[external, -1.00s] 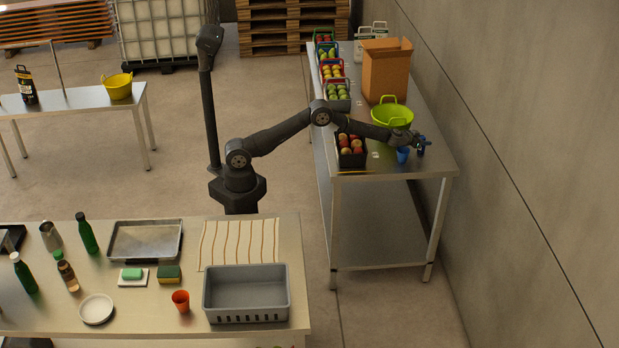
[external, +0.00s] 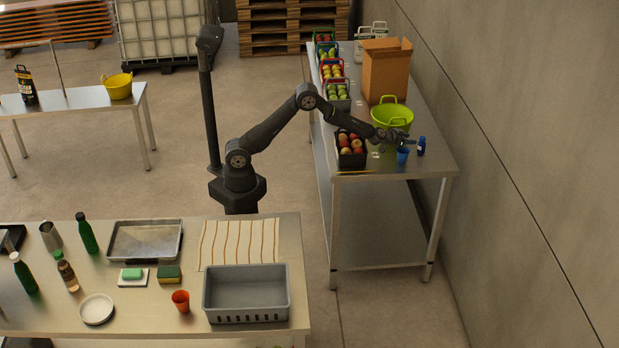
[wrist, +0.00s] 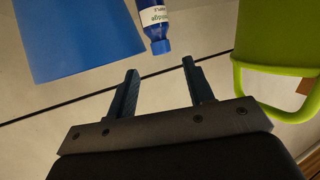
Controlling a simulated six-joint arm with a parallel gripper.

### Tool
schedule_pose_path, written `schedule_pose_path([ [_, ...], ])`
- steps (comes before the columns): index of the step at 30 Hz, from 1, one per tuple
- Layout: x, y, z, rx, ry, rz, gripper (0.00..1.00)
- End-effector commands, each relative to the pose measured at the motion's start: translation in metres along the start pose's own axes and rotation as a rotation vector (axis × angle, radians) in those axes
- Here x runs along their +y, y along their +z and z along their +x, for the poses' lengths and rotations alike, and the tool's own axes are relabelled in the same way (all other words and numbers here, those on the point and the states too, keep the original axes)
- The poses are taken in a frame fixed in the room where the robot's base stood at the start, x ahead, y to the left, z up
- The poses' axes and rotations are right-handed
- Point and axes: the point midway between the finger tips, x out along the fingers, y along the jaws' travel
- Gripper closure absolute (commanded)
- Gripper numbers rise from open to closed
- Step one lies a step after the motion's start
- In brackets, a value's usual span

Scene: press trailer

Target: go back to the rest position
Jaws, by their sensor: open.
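My gripper (external: 409,141) is over the front right of the long side table (external: 436,163), its fingers apart and nothing between them. In the wrist view my gripper (wrist: 158,80) is open, with its fingers pointing toward a small blue bottle (wrist: 155,22) that stands clear of them. The bottle (external: 421,146) is to the right of my gripper in the external view. A blue cup (external: 402,156) stands just below my gripper there; it looms large at the upper left of the wrist view (wrist: 75,40).
A green tub (external: 393,113) stands close behind my gripper, and a black crate of apples (external: 351,158) lies below my forearm. A tall cardboard box (external: 386,70) is further back. The front table (external: 150,300) holds a grey bin (external: 247,315). Open floor lies between the tables.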

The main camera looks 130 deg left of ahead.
Motion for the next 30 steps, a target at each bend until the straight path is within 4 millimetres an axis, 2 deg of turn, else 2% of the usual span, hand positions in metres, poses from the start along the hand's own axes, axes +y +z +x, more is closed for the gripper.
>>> schedule_pose_path([
  [17,0.000,0.000,0.003,0.000,0.000,0.000,0.52],
  [23,0.000,0.001,0.022,-0.001,-0.001,-0.001,0.52],
  [30,-0.001,0.001,0.057,0.000,-0.001,-0.001,0.52],
])
